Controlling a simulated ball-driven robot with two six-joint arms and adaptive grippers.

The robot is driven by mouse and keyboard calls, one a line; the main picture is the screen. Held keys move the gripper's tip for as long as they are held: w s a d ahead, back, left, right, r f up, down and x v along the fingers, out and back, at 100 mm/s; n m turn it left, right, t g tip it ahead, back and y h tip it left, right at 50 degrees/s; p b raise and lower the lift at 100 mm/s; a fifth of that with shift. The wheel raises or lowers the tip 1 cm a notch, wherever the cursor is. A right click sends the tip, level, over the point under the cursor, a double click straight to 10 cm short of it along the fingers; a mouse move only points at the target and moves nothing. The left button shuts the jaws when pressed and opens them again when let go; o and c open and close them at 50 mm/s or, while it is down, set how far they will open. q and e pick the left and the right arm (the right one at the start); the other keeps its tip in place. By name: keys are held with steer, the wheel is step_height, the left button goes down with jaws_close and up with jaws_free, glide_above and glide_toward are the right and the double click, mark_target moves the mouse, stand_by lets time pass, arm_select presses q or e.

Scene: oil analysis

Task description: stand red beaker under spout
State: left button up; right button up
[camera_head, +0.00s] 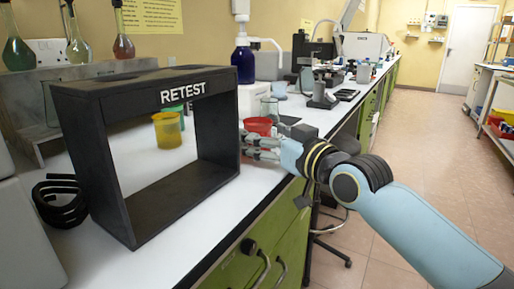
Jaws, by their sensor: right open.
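The red beaker (258,126) stands upright on the white bench, just right of the black RETEST frame (190,90). My right gripper (248,146) is open in front of the beaker, its fingers overlapping the beaker's lower part. I cannot tell whether they touch it. A dark blue bottle (243,66) with a white top stands behind. A white arm that looks like a spout (266,42) reaches right from near its top and bends down. My left gripper is not in view.
A yellow beaker (167,131) and a green one (174,112) show through the frame. A clear glass beaker (270,107) stands close behind the red one. A microscope (322,88) is farther back. A black ringed piece (62,201) lies left of the frame.

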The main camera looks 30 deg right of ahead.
steer(key=shift+w, duration=0.4)
steer(key=shift+c, duration=0.4)
